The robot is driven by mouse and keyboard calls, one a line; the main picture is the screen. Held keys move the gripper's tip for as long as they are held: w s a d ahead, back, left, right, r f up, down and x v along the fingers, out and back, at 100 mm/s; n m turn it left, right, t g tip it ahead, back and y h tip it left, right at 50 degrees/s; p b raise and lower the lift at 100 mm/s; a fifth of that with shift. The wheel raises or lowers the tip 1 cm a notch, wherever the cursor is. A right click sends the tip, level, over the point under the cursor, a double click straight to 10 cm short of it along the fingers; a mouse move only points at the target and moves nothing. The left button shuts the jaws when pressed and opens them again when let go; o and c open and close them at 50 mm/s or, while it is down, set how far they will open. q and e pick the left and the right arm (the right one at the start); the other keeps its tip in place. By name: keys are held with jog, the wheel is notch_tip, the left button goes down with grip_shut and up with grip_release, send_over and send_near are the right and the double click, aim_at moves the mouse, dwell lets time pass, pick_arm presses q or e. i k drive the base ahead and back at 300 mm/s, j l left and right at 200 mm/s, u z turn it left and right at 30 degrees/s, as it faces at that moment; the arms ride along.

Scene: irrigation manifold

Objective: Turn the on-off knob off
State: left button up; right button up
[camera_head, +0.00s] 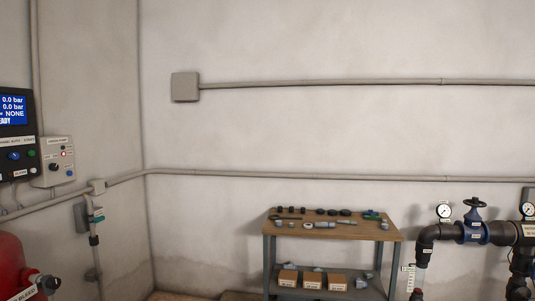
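Two control boxes are on the left wall, at the left edge of the head view. The dark panel (17,133) has a lit blue screen (13,110) and a blue knob (14,155). The grey box (53,160) beside it has a black knob (54,167), a lit red lamp (64,154) and small buttons. The labels are too small to read, so I cannot tell which knob is the on-off knob or how it is set. Neither of my grippers is in view.
A red tank (14,262) stands at the lower left, below the panels. A workbench (335,229) with small parts and boxes is against the back wall. Pipes with a blue valve (474,231) and gauges are at the right. A grey junction box (185,87) is on the wall.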

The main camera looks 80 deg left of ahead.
aim_at(52, 166)
jog(key=u, duration=4.1)
jog(key=i+l+z, duration=0.15)
jog(key=i+z, duration=0.15)
jog(key=i, duration=0.2)
jog(key=i+z, duration=0.3)
jog(key=i, duration=0.25)
